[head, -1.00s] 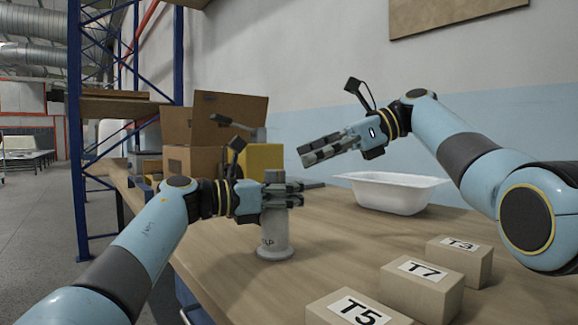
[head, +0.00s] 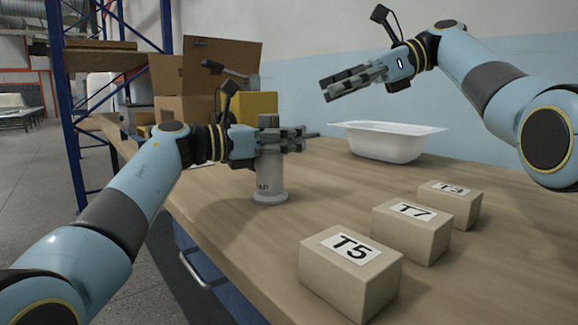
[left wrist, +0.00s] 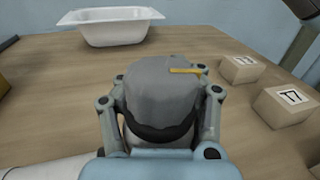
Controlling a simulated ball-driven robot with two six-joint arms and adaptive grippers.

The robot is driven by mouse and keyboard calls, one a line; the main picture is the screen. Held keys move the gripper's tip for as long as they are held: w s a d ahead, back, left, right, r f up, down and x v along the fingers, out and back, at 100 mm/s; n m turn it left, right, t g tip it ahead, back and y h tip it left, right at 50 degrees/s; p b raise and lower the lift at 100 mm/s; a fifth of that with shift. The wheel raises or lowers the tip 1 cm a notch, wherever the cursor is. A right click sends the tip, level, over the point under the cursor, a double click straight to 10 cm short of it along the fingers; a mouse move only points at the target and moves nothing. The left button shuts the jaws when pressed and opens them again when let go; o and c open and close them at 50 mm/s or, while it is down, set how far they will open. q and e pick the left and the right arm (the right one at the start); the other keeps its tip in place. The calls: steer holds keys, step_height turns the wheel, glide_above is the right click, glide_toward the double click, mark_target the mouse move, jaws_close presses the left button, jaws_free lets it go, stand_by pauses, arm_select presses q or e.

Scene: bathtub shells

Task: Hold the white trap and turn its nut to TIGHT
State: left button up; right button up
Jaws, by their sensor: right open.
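My right gripper (head: 345,85) is open and empty in the air, up and right of the trap. No TIGHT marking is readable.
Boxes T5 (head: 350,275), T7 (head: 412,230) and T3 (head: 449,204) stand in a row to the right. Cardboard boxes (head: 205,75) stand behind the left arm. Bare tabletop lies around the trap.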

arm_select(q)
steer(key=o, duration=0.6)
steer(key=shift+c, duration=0.2)
